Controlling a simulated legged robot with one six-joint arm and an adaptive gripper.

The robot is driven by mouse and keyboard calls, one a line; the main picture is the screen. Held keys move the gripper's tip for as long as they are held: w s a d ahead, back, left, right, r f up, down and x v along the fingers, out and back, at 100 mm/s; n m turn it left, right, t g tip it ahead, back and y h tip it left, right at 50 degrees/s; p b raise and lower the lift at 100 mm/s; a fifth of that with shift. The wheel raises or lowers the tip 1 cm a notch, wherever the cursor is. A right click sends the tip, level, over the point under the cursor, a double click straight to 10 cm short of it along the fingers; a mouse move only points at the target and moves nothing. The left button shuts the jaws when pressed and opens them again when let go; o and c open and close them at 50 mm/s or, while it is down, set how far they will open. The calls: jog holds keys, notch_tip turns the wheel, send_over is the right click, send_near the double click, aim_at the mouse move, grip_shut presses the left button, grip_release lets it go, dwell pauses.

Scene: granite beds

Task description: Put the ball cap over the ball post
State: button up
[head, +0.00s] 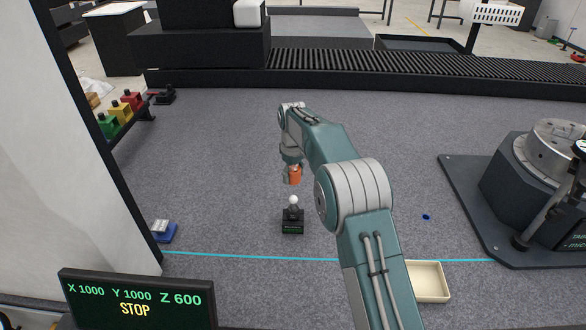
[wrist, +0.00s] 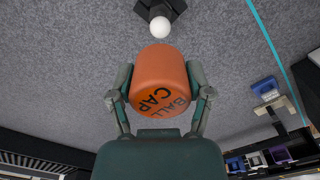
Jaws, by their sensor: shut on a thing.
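The ball cap (wrist: 158,78) is an orange cylinder marked "BALL CAP", seen large in the wrist view. In the head view the cap (head: 295,174) shows as a small orange shape. My gripper (wrist: 160,95) is shut on the cap, one finger on each side of it. The ball post (head: 292,213) has a white ball on a black base and stands on the grey bed. In the head view the cap appears just above and beyond the post's ball, apart from it. The ball (wrist: 160,27) also shows in the wrist view, past the cap. The cap's underside is hidden.
A cream tray (head: 428,281) lies at the front right, beside my arm. A dark machine with a round metal table (head: 552,150) stands at right. A blue block (head: 163,231) sits at left near the cyan line. The bed around the post is clear.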

aim_at(293, 168)
jog(key=shift+f, duration=2.9)
jog(key=shift+f, duration=0.8)
jog(key=o, duration=0.8)
notch_tip(293, 168, up, 12)
jog(key=shift+f, duration=0.1)
